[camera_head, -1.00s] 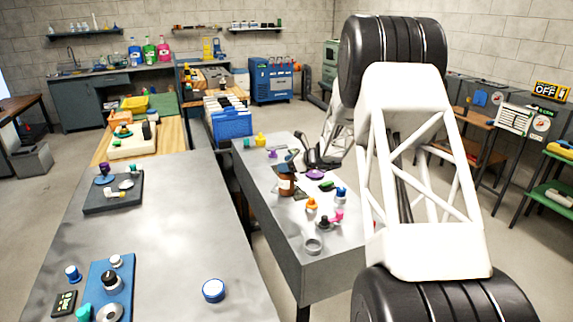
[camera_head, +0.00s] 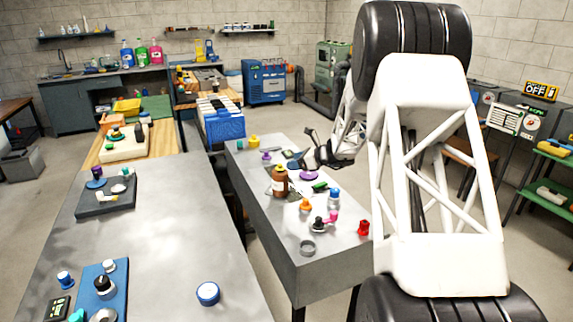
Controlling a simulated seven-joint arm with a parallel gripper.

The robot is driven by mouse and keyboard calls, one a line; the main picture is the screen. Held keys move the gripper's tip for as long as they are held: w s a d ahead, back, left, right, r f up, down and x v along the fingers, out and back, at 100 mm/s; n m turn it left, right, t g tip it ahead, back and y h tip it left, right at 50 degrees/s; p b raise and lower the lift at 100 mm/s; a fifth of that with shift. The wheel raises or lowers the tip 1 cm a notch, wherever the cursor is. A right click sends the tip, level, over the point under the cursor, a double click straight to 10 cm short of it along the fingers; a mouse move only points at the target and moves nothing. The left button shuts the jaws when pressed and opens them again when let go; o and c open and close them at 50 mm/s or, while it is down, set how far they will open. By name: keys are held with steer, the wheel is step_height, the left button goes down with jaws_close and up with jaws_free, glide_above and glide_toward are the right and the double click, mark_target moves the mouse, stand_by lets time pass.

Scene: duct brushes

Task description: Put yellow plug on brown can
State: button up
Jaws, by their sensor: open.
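The brown can (camera_head: 279,183), a bottle-like container with a pale label, stands upright on the grey metal table (camera_head: 338,246). A small yellow piece (camera_head: 253,141), probably the yellow plug, stands at the table's far end beside a teal one. My gripper (camera_head: 308,150) is open, dark and small in this view. It is above the table, beyond and to the right of the brown can, apart from it. I see nothing held between its fingers, though details there are too small to be sure.
Near the can are a purple disc (camera_head: 309,174), an orange piece (camera_head: 305,204), a blue-capped piece (camera_head: 334,198), a grey ring (camera_head: 307,248) and a red piece (camera_head: 363,228). A second bench (camera_head: 165,250) stands left across a gap. My white arm link blocks the right side.

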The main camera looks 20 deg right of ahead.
steer(key=shift+v, duration=2.45)
steer(key=s+a+r+n+g+h, duration=0.1)
steer(key=s+a+r+n+g, duration=0.35)
steer(key=s+a, duration=0.6)
steer(key=s+a+r+n+g+h, duration=0.1)
steer(key=s+a+r+n, duration=0.5)
steer(key=s+a+n, duration=0.35)
steer(key=s+a+n+h, duration=0.2)
steer(key=s+n, duration=0.2)
steer(key=s, duration=0.7)
steer(key=s+a+n+g+h, duration=0.1)
steer(key=s+a+n+h, duration=0.2)
steer(key=s, duration=0.7)
steer(key=s+a+n+h, duration=0.2)
steer(key=s+n, duration=0.3)
steer(key=s, duration=0.6)
steer(key=shift+s+a+f+n+h, duration=0.3)
steer(key=shift+s+a+n, duration=0.1)
steer(key=shift+a, duration=0.3)
